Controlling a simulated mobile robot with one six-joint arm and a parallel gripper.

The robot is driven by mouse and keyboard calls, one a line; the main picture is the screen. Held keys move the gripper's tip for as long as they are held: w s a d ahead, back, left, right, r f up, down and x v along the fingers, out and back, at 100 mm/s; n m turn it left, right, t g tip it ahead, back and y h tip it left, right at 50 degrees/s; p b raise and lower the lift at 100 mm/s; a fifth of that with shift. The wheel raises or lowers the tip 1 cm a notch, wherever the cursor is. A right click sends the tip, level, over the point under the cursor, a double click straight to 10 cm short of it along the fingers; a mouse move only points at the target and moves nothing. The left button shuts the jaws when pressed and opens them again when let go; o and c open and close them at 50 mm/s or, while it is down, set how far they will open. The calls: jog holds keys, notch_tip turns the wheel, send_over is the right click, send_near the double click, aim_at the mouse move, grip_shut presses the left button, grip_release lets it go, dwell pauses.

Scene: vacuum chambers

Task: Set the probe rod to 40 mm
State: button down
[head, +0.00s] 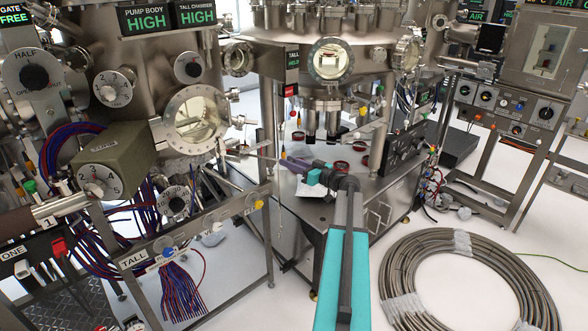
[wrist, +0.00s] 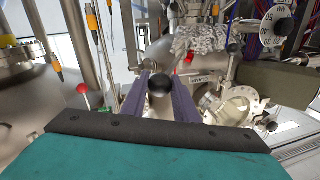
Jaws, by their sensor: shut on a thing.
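The probe rod (head: 258,155) is a thin metal rod that sticks out to the right from the left chamber's side. My gripper (head: 286,160) is at the rod's outer end, with its purple fingers pointing toward that chamber. In the wrist view, a round black knob (wrist: 162,84) sits between the fingers of my gripper (wrist: 161,78). The fingers are shut on this knob. The rod behind the knob is mostly hidden. No millimetre scale on the rod is readable in either view.
A round glass port (head: 195,117) is left of the rod. A steel bench (head: 345,212) with red rings stands behind my arm. In the wrist view, a red ball-ended lever (wrist: 83,90) is left of the fingers. A coiled hose (head: 400,270) lies on the floor at right.

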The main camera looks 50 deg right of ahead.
jog(key=shift+w+a+b, duration=0.4)
jog(key=shift+w+b, duration=0.25)
jog(key=shift+w, duration=0.1)
jog(key=c, duration=1.4)
grip_release()
jog(key=shift+s+d+b, duration=0.1)
jog(key=shift+s+b, duration=0.35)
jog(key=shift+s, duration=0.4)
jog(key=s+d+b, duration=0.1)
jog(key=s+b, duration=0.3)
jog(key=s, duration=0.8)
jog(key=shift+d, duration=0.3)
